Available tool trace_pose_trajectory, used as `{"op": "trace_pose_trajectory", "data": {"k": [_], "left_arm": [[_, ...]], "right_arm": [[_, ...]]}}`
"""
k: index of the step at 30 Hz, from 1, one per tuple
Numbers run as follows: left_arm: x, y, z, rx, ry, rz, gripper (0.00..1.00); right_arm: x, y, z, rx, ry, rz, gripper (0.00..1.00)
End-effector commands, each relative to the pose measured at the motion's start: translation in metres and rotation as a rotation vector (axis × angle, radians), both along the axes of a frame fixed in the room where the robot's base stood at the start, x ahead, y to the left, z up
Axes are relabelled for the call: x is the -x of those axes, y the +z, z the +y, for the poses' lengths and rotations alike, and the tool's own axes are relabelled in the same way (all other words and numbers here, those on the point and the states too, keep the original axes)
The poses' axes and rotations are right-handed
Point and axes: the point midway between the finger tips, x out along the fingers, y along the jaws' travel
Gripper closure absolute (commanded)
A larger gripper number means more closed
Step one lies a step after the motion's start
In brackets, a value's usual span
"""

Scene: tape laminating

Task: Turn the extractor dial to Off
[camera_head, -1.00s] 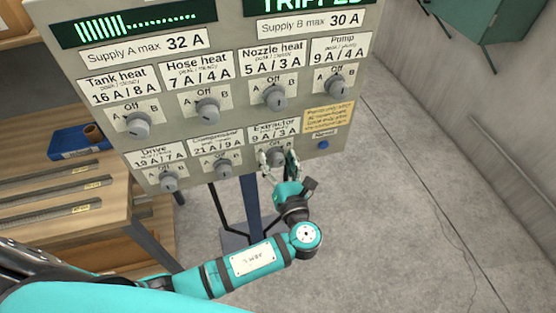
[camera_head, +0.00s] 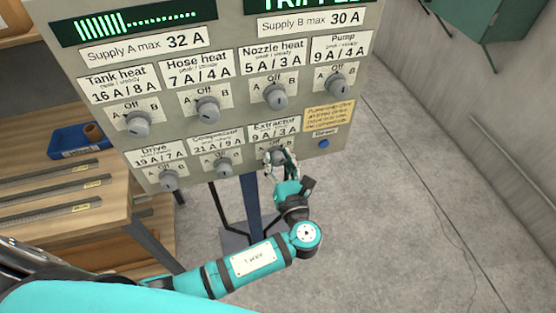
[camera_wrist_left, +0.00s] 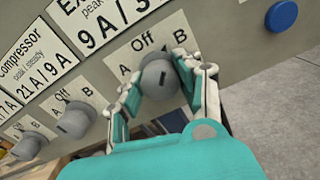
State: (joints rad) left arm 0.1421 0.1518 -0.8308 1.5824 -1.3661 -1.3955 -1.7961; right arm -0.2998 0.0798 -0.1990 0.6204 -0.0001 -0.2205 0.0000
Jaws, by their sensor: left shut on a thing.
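The extractor dial is a round grey knob under the "Extractor 9 A / 3 A" label (camera_head: 274,132) in the bottom row of the panel. In the left wrist view the extractor dial (camera_wrist_left: 159,78) shows between my fingers, below "Off", with A to the left and B to the right. My right gripper is not in view.
Other dials sit close by: the compressor dial (camera_head: 223,169), the drive dial (camera_head: 168,181) and the nozzle heat dial (camera_head: 275,97). A blue button (camera_head: 323,143) is right of the extractor dial. A wooden bench (camera_head: 60,225) stands left; the floor at right is clear.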

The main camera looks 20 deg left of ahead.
Motion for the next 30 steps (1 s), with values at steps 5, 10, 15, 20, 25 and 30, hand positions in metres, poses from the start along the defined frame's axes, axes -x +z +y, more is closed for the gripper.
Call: {"op": "trace_pose_trajectory", "data": {"k": [5,10,15,20,25,30], "left_arm": [[0.0,-0.002,-0.001,0.106,-0.001,-0.068,0.98],[0.001,-0.002,-0.001,0.227,0.0,-0.151,0.98],[0.001,-0.003,-0.001,0.344,0.0,-0.229,0.98],[0.0,-0.003,-0.001,0.438,-0.001,-0.293,0.98],[0.0,-0.002,-0.001,0.515,0.0,-0.346,0.98],[0.0,-0.001,-0.001,0.559,0.001,-0.376,0.98]], "right_arm": [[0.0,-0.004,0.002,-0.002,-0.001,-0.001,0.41],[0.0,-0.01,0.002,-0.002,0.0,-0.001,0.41],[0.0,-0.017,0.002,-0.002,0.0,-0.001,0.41],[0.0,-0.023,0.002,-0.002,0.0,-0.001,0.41],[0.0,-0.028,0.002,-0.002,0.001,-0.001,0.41],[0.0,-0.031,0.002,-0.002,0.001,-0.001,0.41]]}}
